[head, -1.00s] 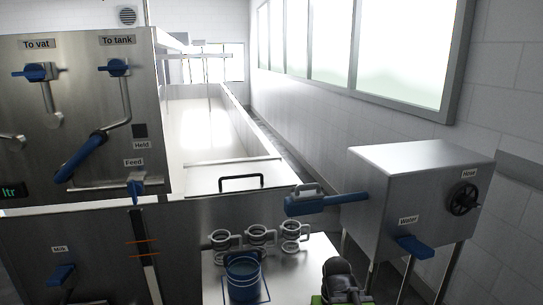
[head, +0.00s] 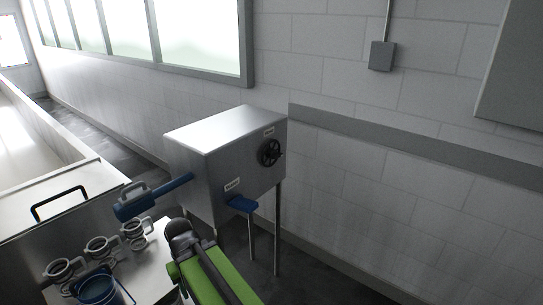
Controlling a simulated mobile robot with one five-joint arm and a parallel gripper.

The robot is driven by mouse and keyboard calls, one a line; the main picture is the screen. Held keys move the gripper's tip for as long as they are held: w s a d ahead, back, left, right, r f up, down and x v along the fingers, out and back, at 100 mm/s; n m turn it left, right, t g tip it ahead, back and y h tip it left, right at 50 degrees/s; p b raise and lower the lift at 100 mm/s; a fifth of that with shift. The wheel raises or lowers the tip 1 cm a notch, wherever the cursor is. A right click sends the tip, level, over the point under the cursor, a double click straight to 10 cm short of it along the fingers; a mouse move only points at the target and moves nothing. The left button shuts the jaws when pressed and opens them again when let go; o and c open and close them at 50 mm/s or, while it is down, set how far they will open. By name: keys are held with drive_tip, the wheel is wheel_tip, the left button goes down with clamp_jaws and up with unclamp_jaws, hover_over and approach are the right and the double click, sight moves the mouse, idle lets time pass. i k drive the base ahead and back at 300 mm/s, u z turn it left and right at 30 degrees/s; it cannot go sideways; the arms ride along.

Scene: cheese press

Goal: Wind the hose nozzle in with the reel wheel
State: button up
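The reel wheel (head: 269,153) is a small black handwheel on the right-hand face of a steel box (head: 226,150) on legs. A small label sits above it. The blue hose nozzle (head: 152,196), with a grey handle on top, sticks out from the left side of the box. A blue lever (head: 242,204) is below the wheel on the same face, under a label. My green and black arm rises at the bottom centre, in front of the box. My gripper's fingers cannot be made out in this view, so its state does not show.
A steel table with several ring-handled moulds (head: 102,248) and a blue bucket (head: 97,290) is at the lower left. A long vat with a black-handled lid (head: 60,203) lies behind it. The floor right of the box is clear up to the block wall (head: 380,180).

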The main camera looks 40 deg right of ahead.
sight(273, 154)
drive_tip(key=k, duration=1.25)
drive_tip(key=z, duration=0.35)
drive_tip(key=i, duration=1.55)
drive_tip(key=u, duration=0.15)
